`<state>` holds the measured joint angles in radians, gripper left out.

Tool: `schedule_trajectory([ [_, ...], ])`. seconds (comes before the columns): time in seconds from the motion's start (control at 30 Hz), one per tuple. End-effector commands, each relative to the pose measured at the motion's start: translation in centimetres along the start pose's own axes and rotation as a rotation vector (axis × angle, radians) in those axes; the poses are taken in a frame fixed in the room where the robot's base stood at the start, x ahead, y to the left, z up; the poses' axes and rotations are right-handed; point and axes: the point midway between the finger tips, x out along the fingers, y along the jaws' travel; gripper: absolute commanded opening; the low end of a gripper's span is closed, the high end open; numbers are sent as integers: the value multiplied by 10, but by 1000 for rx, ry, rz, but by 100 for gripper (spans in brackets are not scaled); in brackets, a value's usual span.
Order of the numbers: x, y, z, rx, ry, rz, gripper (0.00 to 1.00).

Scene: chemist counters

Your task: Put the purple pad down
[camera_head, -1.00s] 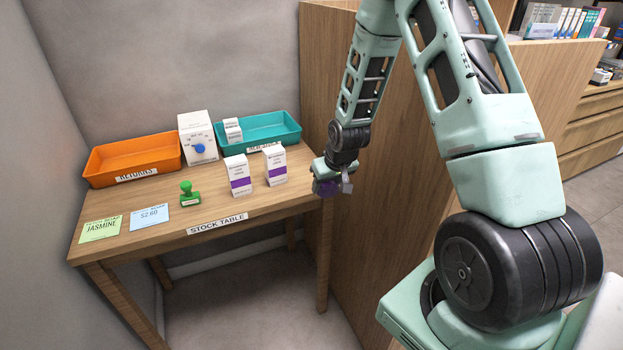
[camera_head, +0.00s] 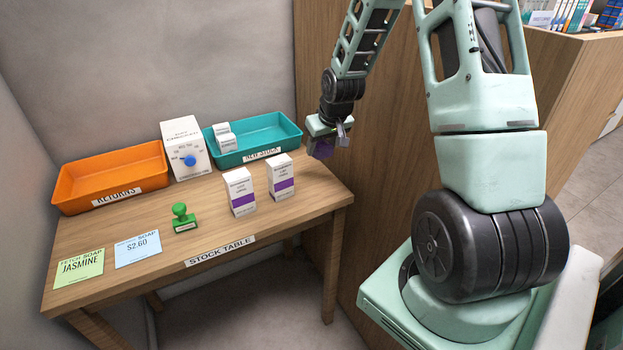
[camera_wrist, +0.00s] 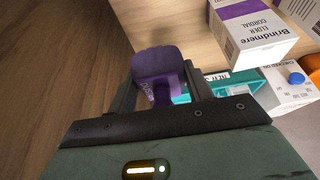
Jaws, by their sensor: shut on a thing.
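The purple pad (camera_wrist: 158,64) is between the fingers of my gripper in the wrist view. Part of the pad is hidden by the fingers. Whether it touches the tabletop I cannot tell.
Two white-and-purple boxes (camera_head: 239,191) (camera_head: 281,178) stand left of my gripper. A teal tray (camera_head: 290,130), white dial box (camera_head: 184,150) and orange tray (camera_head: 75,190) line the back. A green stamp (camera_head: 183,217) and two cards (camera_head: 79,264) (camera_head: 137,248) lie left. Tabletop right of the boxes is clear.

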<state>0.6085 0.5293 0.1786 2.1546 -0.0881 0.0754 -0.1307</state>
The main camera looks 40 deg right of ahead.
Motion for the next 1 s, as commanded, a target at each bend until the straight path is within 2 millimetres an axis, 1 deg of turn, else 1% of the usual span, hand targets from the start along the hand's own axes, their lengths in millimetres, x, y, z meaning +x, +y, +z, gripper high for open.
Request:
schedule_trajectory([
  [0.13, -3, 0, 3, -1, 1, 0, 20],
  [0.2, 0, 0, 5, -1, 0, -1, 20],
  [0.27, 7, -1, 9, -3, -2, -2, 20],
  [0.4, 31, -1, 19, -2, -5, -3, 20],
  [0.5, 44, -1, 24, -2, -2, -2, 20],
  [0.67, 57, 0, 29, -2, -1, -2, 20],
  [0.8, 76, -1, 38, -2, -4, -2, 20],
  [0.9, 86, 0, 42, -2, -2, -1, 20],
  [1.0, 90, 0, 43, -2, 1, -1, 20],
])
